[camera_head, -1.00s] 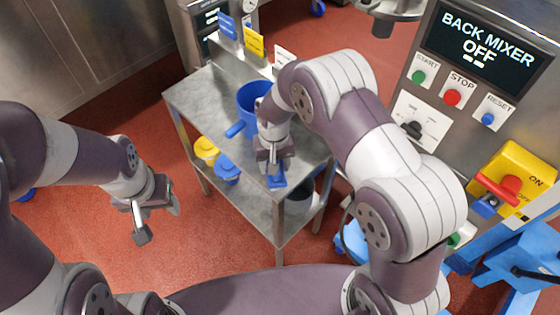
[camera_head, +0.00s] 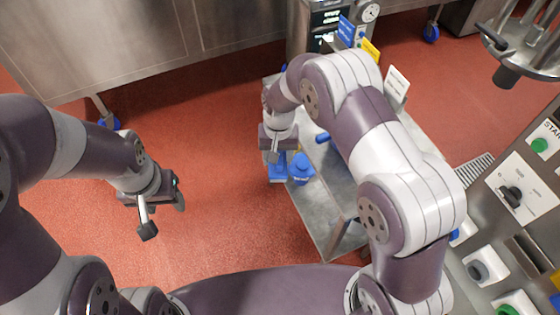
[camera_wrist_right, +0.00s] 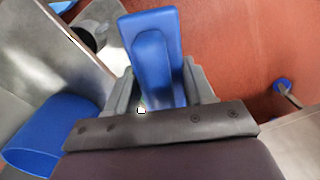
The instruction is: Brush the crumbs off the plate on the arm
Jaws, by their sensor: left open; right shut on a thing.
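My right gripper (camera_head: 276,150) is shut on a blue tool, seen as a blue block (camera_head: 277,170) below the fingers at the cart's left edge. In the right wrist view the same blue tool (camera_wrist_right: 152,48) stands up between the two grey fingers (camera_wrist_right: 160,85). It may be the brush, but no bristles show. My left gripper (camera_head: 163,213) is open and empty over the red floor at left. I cannot make out a plate with crumbs in either view.
In the wrist view a blue bucket (camera_wrist_right: 38,138) is at lower left. A control panel (camera_head: 515,190) and metal fixture (camera_head: 520,45) are at right. Red floor is clear at left.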

